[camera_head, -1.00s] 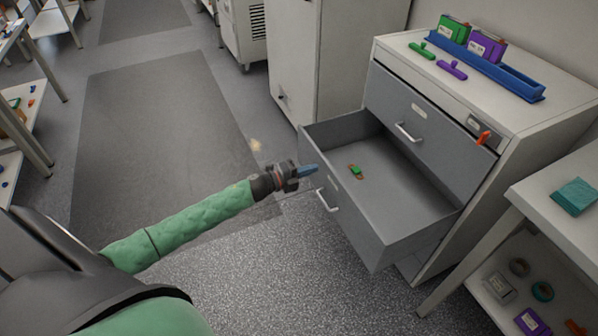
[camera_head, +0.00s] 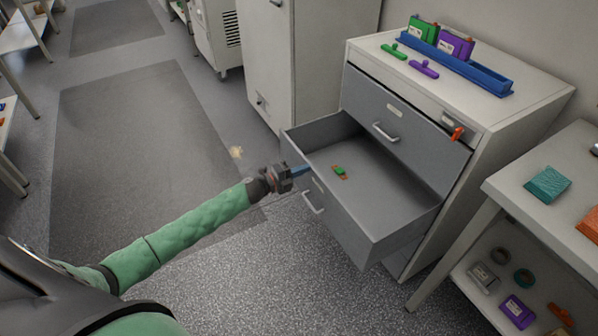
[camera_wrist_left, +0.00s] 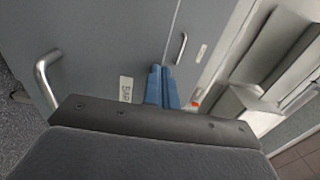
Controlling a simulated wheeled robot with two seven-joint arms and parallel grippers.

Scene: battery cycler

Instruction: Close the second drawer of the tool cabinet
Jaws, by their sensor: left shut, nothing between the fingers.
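The grey tool cabinet (camera_head: 490,167) stands at the right in the head view, with a drawer front and silver handle at its top. Below that, the second drawer (camera_head: 395,219) is pulled well out, with a small green and orange item (camera_head: 340,171) inside. My left gripper (camera_head: 302,170) is shut and empty at the left part of the open drawer's front. In the left wrist view its blue fingertips (camera_wrist_left: 162,88) point at the grey front beside a white label (camera_wrist_left: 126,89) and a handle (camera_wrist_left: 46,80). I cannot tell whether they touch it. My right gripper is not in view.
A blue tray (camera_head: 470,68) with green and purple packs stands on the cabinet top. A white table (camera_head: 510,183) with a shelf stands close at the right. A tall cabinet (camera_head: 325,60) stands behind the drawer. The floor (camera_head: 290,270) before the drawer is clear.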

